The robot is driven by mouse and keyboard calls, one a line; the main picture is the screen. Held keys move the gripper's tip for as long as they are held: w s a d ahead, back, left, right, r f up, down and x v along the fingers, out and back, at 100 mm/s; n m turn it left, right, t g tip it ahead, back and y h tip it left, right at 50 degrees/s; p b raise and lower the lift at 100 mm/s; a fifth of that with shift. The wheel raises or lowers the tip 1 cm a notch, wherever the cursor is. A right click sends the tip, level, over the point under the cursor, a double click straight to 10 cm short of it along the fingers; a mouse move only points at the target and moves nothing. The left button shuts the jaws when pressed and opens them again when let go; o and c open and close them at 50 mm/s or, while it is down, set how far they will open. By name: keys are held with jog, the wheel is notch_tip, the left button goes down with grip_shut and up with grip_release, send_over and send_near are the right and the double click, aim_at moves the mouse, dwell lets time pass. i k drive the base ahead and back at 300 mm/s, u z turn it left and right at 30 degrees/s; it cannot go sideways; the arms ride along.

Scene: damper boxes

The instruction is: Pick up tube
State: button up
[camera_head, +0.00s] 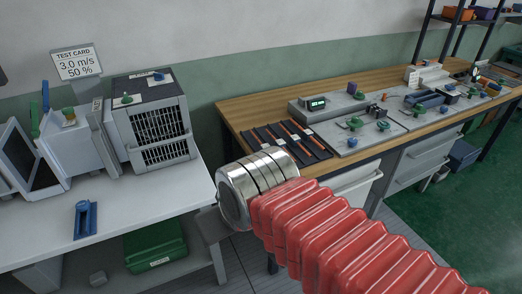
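My arm, in a red ribbed sleeve with a silver banded cylinder at its end, reaches in from the lower right. My gripper's fingers cannot be made out; a grey block (212,228) shows just below the silver end, and I cannot tell whether it is part of the gripper. No tube can be identified for certain. Several long dark and orange strips (286,141) lie side by side at the near left end of the wooden bench (245,100), behind the silver end; they may be tubes or their rack.
A white table (140,205) on the left carries a grilled grey box (153,125), another grey box (75,140) and a blue part (85,219). A green bin (155,245) sits below. Grey panels with green knobs (355,124) fill the bench. Floor shows between the tables.

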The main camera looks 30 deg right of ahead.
aim_at(263, 146)
jog(key=i, duration=0.9)
jog(key=z, duration=0.05)
